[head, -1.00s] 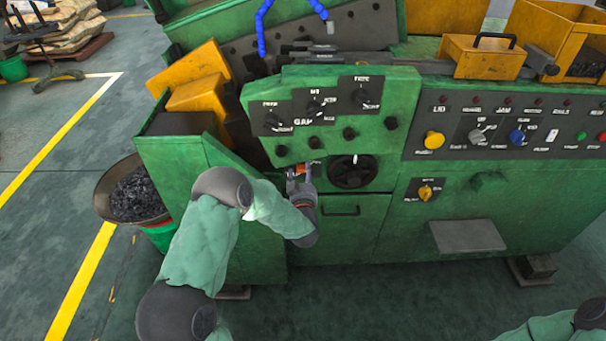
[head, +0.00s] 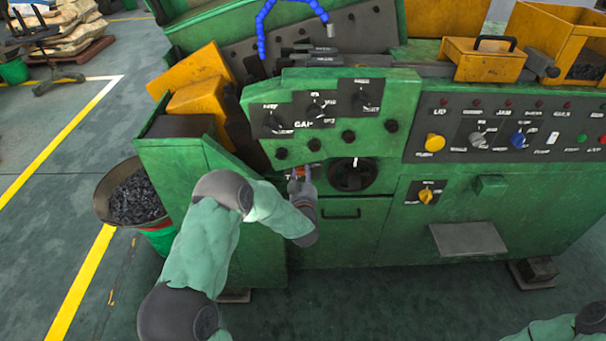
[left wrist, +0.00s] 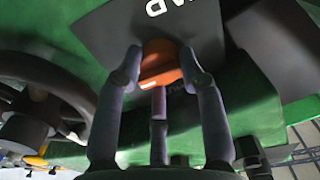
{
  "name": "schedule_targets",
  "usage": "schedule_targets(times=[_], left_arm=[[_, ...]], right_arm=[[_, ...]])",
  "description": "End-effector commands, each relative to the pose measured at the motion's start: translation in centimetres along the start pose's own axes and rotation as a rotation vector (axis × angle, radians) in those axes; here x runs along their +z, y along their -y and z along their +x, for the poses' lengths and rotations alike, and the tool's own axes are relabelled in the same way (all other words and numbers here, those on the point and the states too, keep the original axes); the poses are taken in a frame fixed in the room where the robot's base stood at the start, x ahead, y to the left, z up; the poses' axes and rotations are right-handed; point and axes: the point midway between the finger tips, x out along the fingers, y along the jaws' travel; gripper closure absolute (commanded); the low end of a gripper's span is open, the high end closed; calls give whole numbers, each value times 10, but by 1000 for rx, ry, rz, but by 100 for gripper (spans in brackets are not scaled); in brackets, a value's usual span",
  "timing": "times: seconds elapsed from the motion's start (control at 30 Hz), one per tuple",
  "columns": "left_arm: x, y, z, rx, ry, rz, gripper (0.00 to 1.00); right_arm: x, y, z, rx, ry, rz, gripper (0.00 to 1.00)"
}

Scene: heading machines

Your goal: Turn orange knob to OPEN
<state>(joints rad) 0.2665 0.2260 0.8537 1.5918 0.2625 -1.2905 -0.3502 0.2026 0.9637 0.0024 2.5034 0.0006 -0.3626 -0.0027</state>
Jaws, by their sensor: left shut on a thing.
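The orange knob (left wrist: 160,62) sits on a dark plate with white lettering, cut off at the edge of the left wrist view. My left gripper (left wrist: 162,75) is shut on the knob, with fingers on both sides of it and a third finger below. In the head view the knob (head: 315,172) is a small orange patch on the green machine front, mostly hidden by my left gripper (head: 301,181). The knob's OPEN mark cannot be read. My right gripper is out of view; only part of my right arm shows at the bottom right.
A black handwheel (head: 352,176) is close to the right of my left gripper. A drawer with a black handle (head: 341,213) is below. A bowl of dark pieces (head: 136,194) stands left of the machine.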

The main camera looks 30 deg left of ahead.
Motion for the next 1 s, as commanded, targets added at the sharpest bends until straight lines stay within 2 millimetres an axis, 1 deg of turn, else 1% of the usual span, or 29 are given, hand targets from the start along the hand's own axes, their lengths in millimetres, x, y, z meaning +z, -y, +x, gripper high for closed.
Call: schedule_targets(times=[0.03,0.13,0.33,0.37,0.4,0.43,0.8,0.87,1.0], left_arm=[[-6,1,2,-3,-12,20,93],[-7,1,3,-4,-14,52,93],[-8,1,3,-4,-17,53,93],[-8,1,4,-5,-17,53,58],[-8,1,4,-5,-18,52,47],[-8,1,4,-4,-18,52,38],[-4,0,0,-2,-8,53,38],[-4,0,-4,-2,-7,53,38],[-3,0,-23,-1,-6,53,38]], right_arm=[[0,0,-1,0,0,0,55],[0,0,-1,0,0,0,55],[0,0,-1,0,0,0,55],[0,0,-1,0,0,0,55],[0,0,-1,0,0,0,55],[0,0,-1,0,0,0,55],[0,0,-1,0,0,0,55],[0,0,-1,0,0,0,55],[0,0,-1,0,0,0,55]])
